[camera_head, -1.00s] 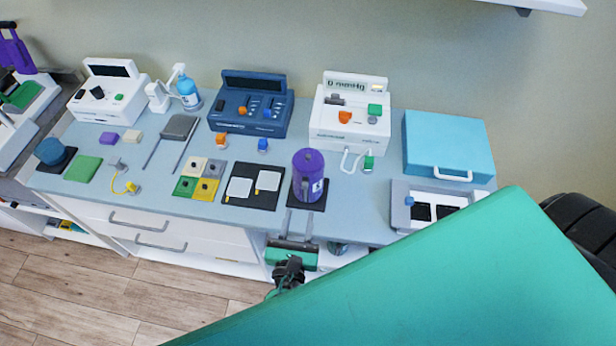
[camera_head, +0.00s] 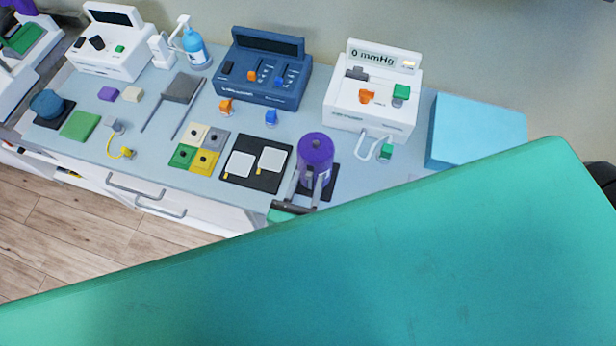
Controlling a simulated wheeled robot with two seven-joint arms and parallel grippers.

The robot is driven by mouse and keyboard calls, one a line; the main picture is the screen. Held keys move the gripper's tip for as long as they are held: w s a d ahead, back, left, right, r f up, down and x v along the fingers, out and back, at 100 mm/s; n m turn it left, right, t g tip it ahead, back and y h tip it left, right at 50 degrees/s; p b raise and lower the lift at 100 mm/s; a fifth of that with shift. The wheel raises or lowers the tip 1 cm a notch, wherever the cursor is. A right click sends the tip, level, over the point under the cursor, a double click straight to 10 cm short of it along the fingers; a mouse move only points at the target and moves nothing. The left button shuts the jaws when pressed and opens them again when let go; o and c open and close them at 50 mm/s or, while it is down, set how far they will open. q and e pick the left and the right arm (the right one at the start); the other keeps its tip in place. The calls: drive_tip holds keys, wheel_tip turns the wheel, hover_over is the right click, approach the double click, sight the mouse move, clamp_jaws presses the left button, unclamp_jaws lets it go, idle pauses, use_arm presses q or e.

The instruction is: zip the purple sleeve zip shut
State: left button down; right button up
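The purple sleeve (camera_head: 315,148) is an upright purple cylinder with a pale label low on its front. It stands on a black mat (camera_head: 327,191) near the front edge of the counter. The zip is too small to make out. My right gripper (camera_head: 305,182) is at the lower front of the sleeve, its two grey fingers apart and pointing at it. One finger overlaps the sleeve's lower front; I cannot tell whether it touches. My large teal arm part covers the lower right of the view and part of the gripper's base. My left gripper is not in view.
A white gauge unit (camera_head: 372,107) stands behind and right of the sleeve, with a white hose loop in front. A black mat with two white pads (camera_head: 262,185) lies just left. A blue box (camera_head: 478,125) is at right, and a blue console (camera_head: 262,92) behind left.

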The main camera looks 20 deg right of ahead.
sight(311, 186)
drive_tip(key=shift+c, duration=0.8)
clamp_jaws()
wheel_tip(311, 186, down, 8)
drive_tip(key=b, duration=0.3)
drive_tip(key=shift+r, duration=0.25)
drive_tip(key=shift+s+f, duration=0.1)
drive_tip(key=shift+f, duration=0.2)
drive_tip(key=shift+o, duration=0.8)
unclamp_jaws()
